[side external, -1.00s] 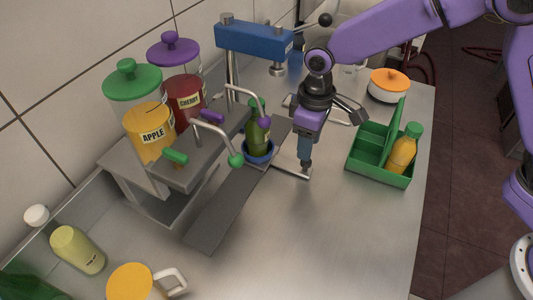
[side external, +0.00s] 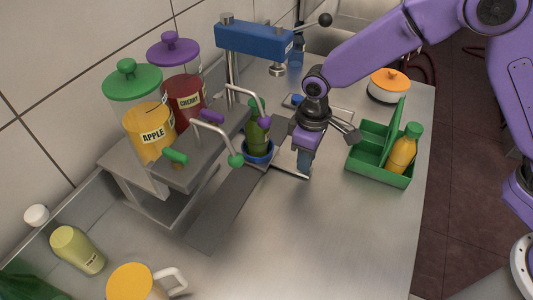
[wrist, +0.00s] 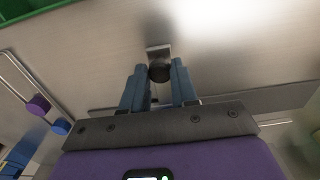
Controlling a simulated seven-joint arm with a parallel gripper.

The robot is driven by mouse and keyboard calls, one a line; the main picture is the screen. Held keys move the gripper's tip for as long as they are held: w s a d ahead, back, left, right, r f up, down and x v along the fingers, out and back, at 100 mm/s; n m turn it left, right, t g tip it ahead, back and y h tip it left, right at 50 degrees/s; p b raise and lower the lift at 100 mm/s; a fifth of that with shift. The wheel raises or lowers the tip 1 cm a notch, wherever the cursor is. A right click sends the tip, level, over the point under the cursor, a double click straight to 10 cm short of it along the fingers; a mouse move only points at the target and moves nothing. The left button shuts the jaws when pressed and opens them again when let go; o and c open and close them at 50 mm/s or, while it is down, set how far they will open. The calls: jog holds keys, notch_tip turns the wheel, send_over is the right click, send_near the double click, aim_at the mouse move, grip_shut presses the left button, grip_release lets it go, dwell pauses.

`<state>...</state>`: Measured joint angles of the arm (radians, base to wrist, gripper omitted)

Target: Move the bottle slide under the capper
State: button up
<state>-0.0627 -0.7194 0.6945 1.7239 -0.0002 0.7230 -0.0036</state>
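The bottle slide is a blue round holder (side external: 259,156) on a dark grey track, with a green bottle (side external: 259,136) standing upright in it. A metal handle rod (side external: 288,172) runs right from the holder. The capper (side external: 254,40) is a blue block on posts at the back, with a silver head below it and a black-knobbed lever. My gripper (side external: 303,172) is low at the rod's right end. In the wrist view, my gripper (wrist: 160,80) has its two blue fingers apart, with the dark handle end (wrist: 159,72) between the tips; contact cannot be told.
Apple and cherry jars (side external: 152,115) stand on a dispenser rack left of the track, with levers reaching over it. A green caddy (side external: 377,166) with an orange bottle stands right of my gripper. The front right tabletop is clear.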

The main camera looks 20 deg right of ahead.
jog(key=shift+w+d, duration=3.7)
jog(key=shift+w, duration=0.05)
jog(key=o, duration=0.9)
jog(key=shift+o, duration=0.2)
notch_tip(320, 180, up, 18)
jog(key=shift+f, duration=0.25)
